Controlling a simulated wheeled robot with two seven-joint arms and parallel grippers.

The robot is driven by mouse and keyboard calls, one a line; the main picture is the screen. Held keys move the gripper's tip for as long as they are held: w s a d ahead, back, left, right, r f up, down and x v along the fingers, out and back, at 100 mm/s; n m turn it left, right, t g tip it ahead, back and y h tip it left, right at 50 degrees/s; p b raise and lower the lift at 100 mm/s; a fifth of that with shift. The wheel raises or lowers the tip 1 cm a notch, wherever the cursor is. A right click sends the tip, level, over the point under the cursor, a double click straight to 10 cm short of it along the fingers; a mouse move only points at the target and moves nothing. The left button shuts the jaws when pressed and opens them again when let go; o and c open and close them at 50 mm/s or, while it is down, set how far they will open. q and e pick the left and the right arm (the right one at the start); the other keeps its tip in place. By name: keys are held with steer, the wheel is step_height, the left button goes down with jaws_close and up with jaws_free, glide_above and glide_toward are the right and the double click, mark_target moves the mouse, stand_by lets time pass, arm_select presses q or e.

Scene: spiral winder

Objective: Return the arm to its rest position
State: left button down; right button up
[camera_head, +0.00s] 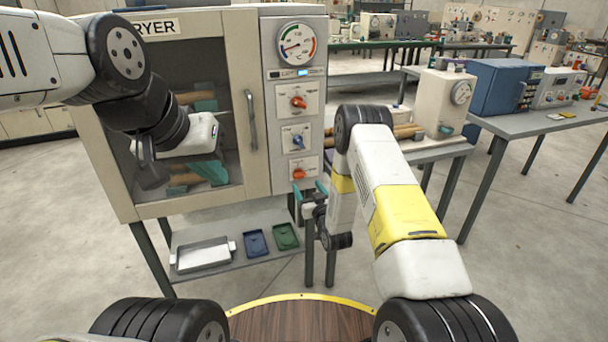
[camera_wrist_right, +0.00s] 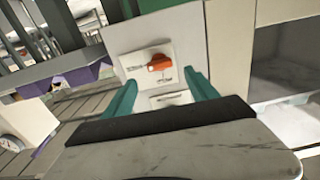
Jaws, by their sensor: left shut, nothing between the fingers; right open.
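My left arm comes in from the upper left, and its gripper (camera_head: 150,178) is in front of the glass door of the dryer (camera_head: 168,55). The left gripper is shut with nothing seen in it; whether it touches the glass is unclear. My right arm reaches forward, and its gripper (camera_head: 310,190) hangs by the lower right front of the dryer. Its teal fingers are apart and empty. In the right wrist view the open fingers (camera_wrist_right: 162,94) frame a panel with a red knob (camera_wrist_right: 158,62); contact is not visible.
The dryer's door handle (camera_head: 251,120), gauge (camera_head: 297,44) and knobs face me. A lower shelf holds a white tray (camera_head: 203,255), a blue tray (camera_head: 256,243) and a green tray (camera_head: 286,236). A grey bench (camera_head: 555,121) with instruments stands at right. Open floor lies at far left.

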steer(key=shift+s, duration=0.2)
steer(key=w+d+r+m+g+h, duration=0.1)
steer(key=d+r, duration=0.1)
steer(key=r, duration=0.6)
steer(key=w+d+r+g+h, duration=0.1)
steer(key=w+d+r, duration=0.1)
steer(key=r, duration=0.5)
steer(key=s+d+r+m+g+h, duration=0.1)
steer(key=s+d+r+g, duration=0.25)
steer(key=s+r, duration=0.6)
steer(key=s+d+r+g, duration=0.1)
steer(key=s+r, duration=0.2)
steer(key=s, duration=0.8)
steer(key=s+d+r+g, duration=0.2)
steer(key=s+r, duration=0.1)
steer(key=s, duration=0.8)
steer(key=s+d+r+g, duration=0.1)
steer(key=s+r+g, duration=0.1)
steer(key=s, duration=0.9)
steer(key=shift+s+d+r+m, duration=0.15)
steer(key=shift+s+r+m, duration=0.1)
steer(key=shift+r+m, duration=0.2)
steer(key=shift+g, duration=0.25)
